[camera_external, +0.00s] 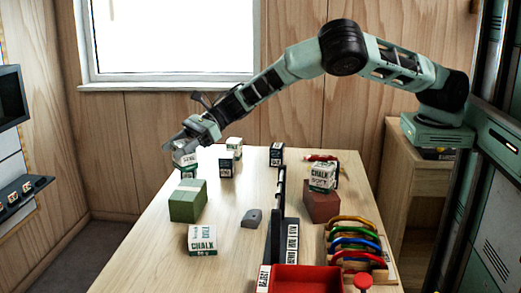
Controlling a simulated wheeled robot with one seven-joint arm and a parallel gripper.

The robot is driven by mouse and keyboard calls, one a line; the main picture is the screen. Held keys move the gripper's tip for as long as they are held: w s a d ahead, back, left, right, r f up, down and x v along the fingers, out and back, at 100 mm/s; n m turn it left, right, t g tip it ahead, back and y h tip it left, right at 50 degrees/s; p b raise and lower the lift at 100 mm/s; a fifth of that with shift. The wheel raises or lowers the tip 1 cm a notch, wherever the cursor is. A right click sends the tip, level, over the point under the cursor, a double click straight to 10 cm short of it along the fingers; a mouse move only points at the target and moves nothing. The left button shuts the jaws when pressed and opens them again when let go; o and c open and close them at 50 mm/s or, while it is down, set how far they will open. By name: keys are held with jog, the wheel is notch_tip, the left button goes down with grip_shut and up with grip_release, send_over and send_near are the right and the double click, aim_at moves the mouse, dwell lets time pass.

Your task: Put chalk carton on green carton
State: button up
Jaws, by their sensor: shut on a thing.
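The green carton (187,206) is a plain box with a paler top, standing on the left part of the table. My gripper (183,145) is above and just behind it, pointing down and shut on a small white chalk carton with a dark band (186,160). The held carton is partly covered by the fingers. It appears behind and above the green carton's far edge; I cannot tell whether the two touch.
Other chalk cartons stand behind (226,167), lie in front (202,240) and sit on a red-brown block (321,206). A grey stone-like piece (252,217), an upright dark divider (279,225), a rack of coloured carabiners (357,240) and a red tray (300,279) occupy the middle and right.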

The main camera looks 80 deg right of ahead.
aim_at(182, 168)
jog(key=shift+f+p, duration=1.05)
jog(key=shift+f, duration=2.05)
jog(key=shift+f, duration=0.1)
jog(key=o, duration=1)
